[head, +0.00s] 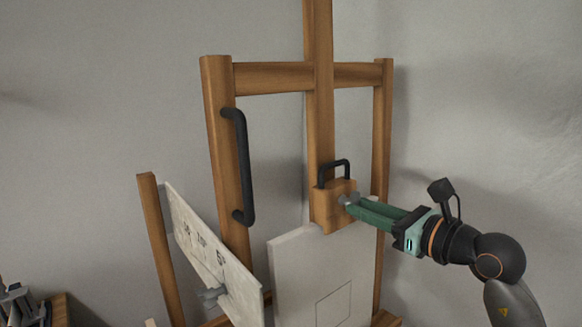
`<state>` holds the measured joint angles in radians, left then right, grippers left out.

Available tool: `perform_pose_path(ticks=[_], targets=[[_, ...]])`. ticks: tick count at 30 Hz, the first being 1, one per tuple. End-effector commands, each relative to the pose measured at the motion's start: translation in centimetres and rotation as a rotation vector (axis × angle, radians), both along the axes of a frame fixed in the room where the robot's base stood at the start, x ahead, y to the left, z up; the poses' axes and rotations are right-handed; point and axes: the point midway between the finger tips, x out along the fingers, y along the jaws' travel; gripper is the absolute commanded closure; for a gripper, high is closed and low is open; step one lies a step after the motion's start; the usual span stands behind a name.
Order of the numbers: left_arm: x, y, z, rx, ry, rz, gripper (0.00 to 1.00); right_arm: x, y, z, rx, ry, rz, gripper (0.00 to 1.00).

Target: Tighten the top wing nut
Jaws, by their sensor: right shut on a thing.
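A wooden easel (217,150) stands against the wall. On its central mast sits a wooden clamp block (329,214) with a black handle (334,166) on top. The top wing nut (345,198) is a small grey piece on the block's right front. My right gripper (353,205) reaches in from the right with its green fingers shut on this wing nut, covering part of it. Another grey wing nut (212,294) shows lower left, at the tilted board. My left gripper is not in view.
A pale canvas (300,265) stands under the block. A tilted board with markings (200,235) is at the left, beside a wooden post (160,250). A black bar handle (245,170) is on the easel's left upright. Grey objects (18,300) lie at the lower left corner.

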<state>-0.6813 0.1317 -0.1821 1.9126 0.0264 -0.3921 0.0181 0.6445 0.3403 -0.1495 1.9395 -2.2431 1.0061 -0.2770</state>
Motion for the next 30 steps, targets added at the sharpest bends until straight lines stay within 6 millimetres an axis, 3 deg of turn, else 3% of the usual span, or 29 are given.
perform_pose_path(ticks=[3,4,7,17,30], targets=[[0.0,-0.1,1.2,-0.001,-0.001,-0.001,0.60,0.0,0.0,0.2,0.063,0.051,-0.005,1.00],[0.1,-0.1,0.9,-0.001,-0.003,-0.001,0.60,0.0,0.0,0.0,0.059,0.046,-0.005,0.72],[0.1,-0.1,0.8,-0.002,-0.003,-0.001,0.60,0.0,0.0,0.0,0.056,0.044,-0.004,0.60],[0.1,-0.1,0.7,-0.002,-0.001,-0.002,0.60,-0.3,-0.3,0.0,0.052,0.042,-0.007,0.60],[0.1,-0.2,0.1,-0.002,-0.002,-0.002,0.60,-3.7,-3.0,0.2,0.051,0.041,-0.007,0.60]])
